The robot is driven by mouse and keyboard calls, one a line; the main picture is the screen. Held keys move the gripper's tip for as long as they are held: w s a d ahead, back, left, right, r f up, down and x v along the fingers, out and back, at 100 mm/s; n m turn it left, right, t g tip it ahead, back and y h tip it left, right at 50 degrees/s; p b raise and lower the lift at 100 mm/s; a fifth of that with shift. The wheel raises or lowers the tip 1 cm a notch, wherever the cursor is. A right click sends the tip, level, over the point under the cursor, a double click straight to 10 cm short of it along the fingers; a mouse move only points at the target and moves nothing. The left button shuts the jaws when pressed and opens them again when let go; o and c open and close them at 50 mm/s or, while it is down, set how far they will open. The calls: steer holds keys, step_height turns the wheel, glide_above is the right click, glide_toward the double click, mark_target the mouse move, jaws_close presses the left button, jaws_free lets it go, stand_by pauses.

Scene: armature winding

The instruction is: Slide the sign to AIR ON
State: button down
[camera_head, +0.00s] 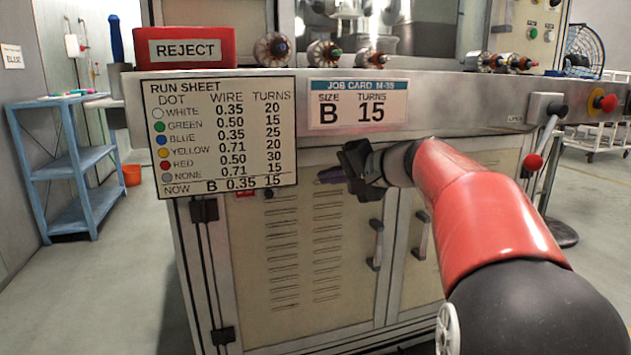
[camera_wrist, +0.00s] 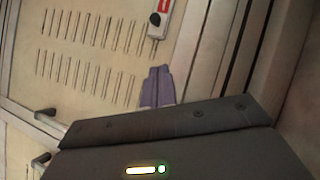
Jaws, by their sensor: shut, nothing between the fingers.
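The sign is a small plate with a red face (camera_head: 245,193) on the upper cabinet door, partly hidden under the run sheet. A black knob (camera_head: 268,193) sits at its right end. In the wrist view the sign's red label (camera_wrist: 166,5) is cut by the top edge, with the black knob (camera_wrist: 155,18) below it. Its wording cannot be read. My gripper (camera_head: 331,175) is in front of the door, to the right of the knob and apart from it. Its purple fingers (camera_wrist: 157,86) are shut together and empty in the wrist view, pointing toward the sign.
The run sheet (camera_head: 218,135) and job card (camera_head: 358,104) hang on the bench's front edge (camera_head: 460,100). Door handles (camera_head: 376,245) stick out below my gripper. A lever with a red ball (camera_head: 534,162) stands at right. The louvred door panel (camera_head: 305,260) is otherwise clear.

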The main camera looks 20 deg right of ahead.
glide_toward(259, 191)
steer(key=w+d, duration=0.3)
steer(key=shift+w+a+f, duration=0.1)
steer(key=shift+a+f, duration=0.35)
steer(key=shift+a, duration=0.3)
steer(key=shift+w+a+f, duration=0.15)
steer(key=shift+a+f, duration=0.3)
steer(key=shift+a, duration=0.3)
steer(key=a+b, duration=0.2)
steer(key=a, duration=0.3)
steer(key=shift+a, duration=0.35)
steer(key=shift+r, duration=0.1)
